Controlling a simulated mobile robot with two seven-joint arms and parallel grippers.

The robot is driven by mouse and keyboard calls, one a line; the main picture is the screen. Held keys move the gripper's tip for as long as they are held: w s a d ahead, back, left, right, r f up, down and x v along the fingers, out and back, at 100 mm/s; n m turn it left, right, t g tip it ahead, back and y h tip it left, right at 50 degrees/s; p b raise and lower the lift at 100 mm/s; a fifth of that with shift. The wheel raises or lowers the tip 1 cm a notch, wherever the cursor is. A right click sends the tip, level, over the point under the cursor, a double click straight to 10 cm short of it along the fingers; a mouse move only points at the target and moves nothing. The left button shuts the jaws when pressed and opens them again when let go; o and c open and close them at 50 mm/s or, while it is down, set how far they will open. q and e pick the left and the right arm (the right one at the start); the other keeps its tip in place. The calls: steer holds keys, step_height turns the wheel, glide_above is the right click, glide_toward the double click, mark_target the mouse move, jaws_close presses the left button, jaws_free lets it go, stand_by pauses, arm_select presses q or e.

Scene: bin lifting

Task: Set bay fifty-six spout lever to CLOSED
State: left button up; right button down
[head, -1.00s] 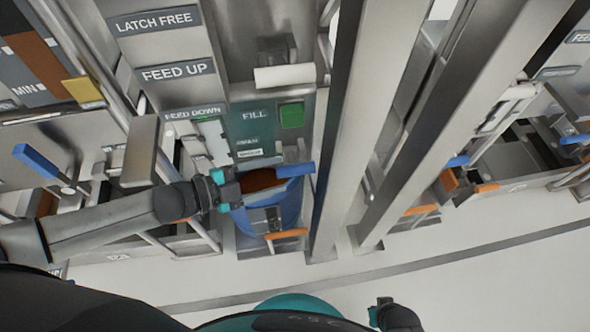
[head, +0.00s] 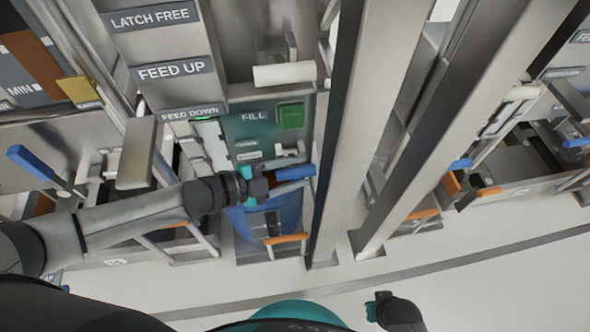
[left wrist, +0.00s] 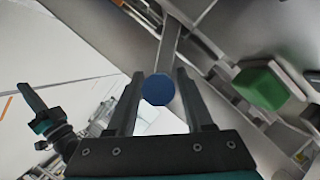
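A blue lever handle (head: 294,171) sticks out below the teal FILL panel (head: 262,128), above a blue bin (head: 285,214). My left gripper (head: 280,180) is at this handle. In the left wrist view the handle's round blue end (left wrist: 158,89) lies between the fingers of my left gripper (left wrist: 160,74). The fingers stand apart, with narrow gaps seeming to show beside the handle. The small labels on the panel are too blurred to read, and no bay number is legible. My right gripper (head: 377,303) is low at the right, away from the panel; its finger state is unclear.
A green button (head: 291,116) and a white roller-like bar (head: 284,74) are above the handle. A thick metal post (head: 343,130) stands close on the right. An orange handle (head: 286,239) is on the bin's front. Another blue lever (head: 35,163) is at the left.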

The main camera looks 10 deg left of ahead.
arm_select(q)
jaws_close()
stand_by(1.1)
